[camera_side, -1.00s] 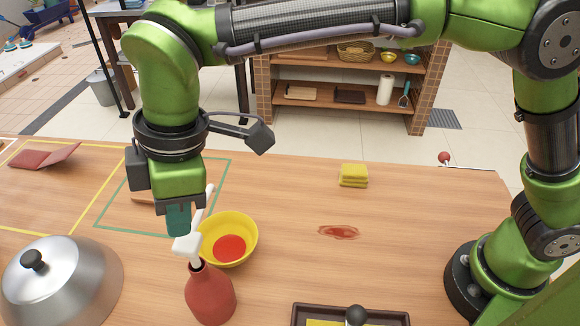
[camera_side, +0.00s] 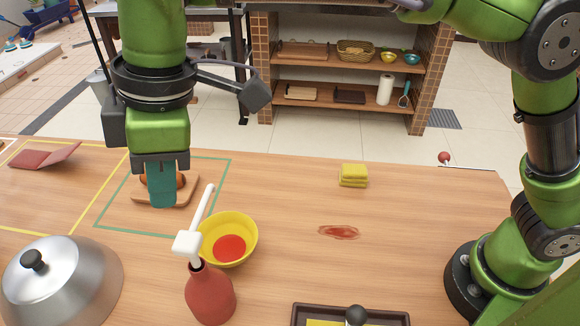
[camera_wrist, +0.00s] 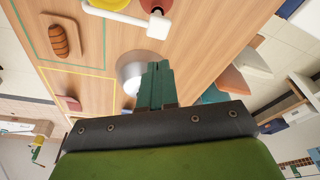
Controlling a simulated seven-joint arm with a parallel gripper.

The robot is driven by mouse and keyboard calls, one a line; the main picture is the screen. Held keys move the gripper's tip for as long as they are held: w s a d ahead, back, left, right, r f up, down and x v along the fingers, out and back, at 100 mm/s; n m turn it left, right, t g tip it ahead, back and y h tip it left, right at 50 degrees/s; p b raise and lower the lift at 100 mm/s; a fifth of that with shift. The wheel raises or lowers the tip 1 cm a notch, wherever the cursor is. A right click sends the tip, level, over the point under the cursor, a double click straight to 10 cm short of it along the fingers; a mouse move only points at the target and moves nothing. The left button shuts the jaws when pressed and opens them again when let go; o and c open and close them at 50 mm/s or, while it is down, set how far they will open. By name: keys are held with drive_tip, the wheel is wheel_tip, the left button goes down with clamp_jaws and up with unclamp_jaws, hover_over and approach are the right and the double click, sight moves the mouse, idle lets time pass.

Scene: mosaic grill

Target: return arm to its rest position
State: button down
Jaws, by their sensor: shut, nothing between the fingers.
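My gripper (camera_side: 161,188) is shut and empty, its teal fingers pointing down in front of a small wooden board (camera_side: 183,192) in the side view. The wrist view shows the shut fingers (camera_wrist: 157,70) and the board (camera_wrist: 47,23) with a browned, striped food piece (camera_wrist: 59,40) on it. In the side view the gripper partly hides that food. The gripper touches nothing that I can make out. My upper arm leaves the top of the side view.
A metal dome (camera_side: 75,285) is at front left. A yellow sponge (camera_side: 353,176), red spill (camera_side: 339,232) and dark tray (camera_side: 400,319) lie further right.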

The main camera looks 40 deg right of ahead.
wheel_tip(320, 180, down, 2)
drive_tip(key=shift+s+d+f+m, duration=0.1)
drive_tip(key=shift+s+m, duration=0.05)
drive_tip(key=shift+m, duration=0.35)
drive_tip(key=shift+d+f+m, duration=0.2)
drive_tip(key=shift+d+m, duration=0.3)
drive_tip(key=shift+d, duration=0.5)
drive_tip(key=s+d+f+m+t, duration=0.1)
drive_tip(key=s+d+m+t, duration=0.2)
drive_tip(key=d+m, duration=0.5)
drive_tip(key=s+d+m+t, duration=0.3)
drive_tip(key=d+m, duration=0.5)
drive_tip(key=d, duration=2)
drive_tip(key=shift+s+d+f+m, duration=0.15)
drive_tip(key=shift+s+f+m, duration=0.15)
drive_tip(key=shift+s+f, duration=0.1)
